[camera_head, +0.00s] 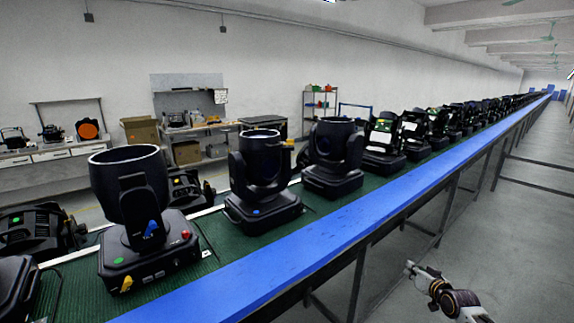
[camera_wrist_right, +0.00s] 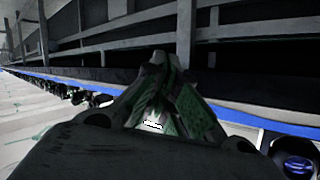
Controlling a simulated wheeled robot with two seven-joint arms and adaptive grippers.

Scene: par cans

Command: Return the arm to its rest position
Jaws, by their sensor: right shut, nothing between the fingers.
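My right gripper (camera_head: 409,267) shows at the lower right of the head view, over the grey floor and to the right of the blue rail. It is shut and empty. In the right wrist view its fingers (camera_wrist_right: 160,72) meet at the middle, with nothing between them. The nearest par can (camera_head: 130,180) stands upright on the green belt at the left, with a red and a yellow knob on its base. A second par can (camera_head: 262,165) and a third (camera_head: 335,150) stand farther along. My left gripper is not in view.
The blue rail (camera_head: 290,255) edges the green conveyor (camera_head: 214,256) and runs far to the back right, with several more lamps on it. Metal legs (camera_head: 356,285) hold it up. The grey floor (camera_head: 490,225) at right is mostly clear. Workbenches (camera_head: 60,155) stand behind.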

